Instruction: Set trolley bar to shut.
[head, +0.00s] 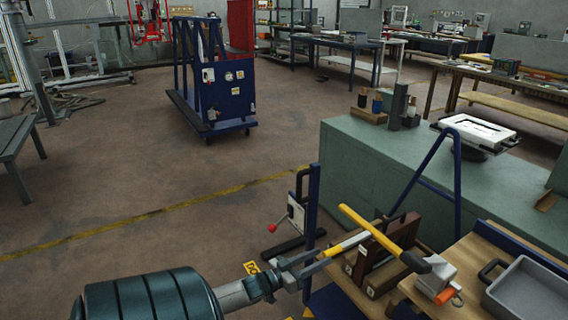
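My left gripper (322,258) reaches in from the lower left, its two fingers apart with a gap between them. Its tips are close to the end of a white-and-yellow handle (350,243); I cannot tell if they touch it. A yellow bar with a black end (378,234) lies slantwise over a brown wooden block (385,258) just beyond. Near it stands a dark blue upright post (312,205) with a white box and red-knobbed lever (296,212). I cannot tell which part is the trolley bar. A blue trolley (225,90) stands farther back. My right gripper is not in view.
A green cabinet (360,165) stands behind the wooden block, with a blue tube frame (457,165) before it. A grey tray (530,290) and a grey clamp-like piece with an orange end (437,278) are at the lower right.

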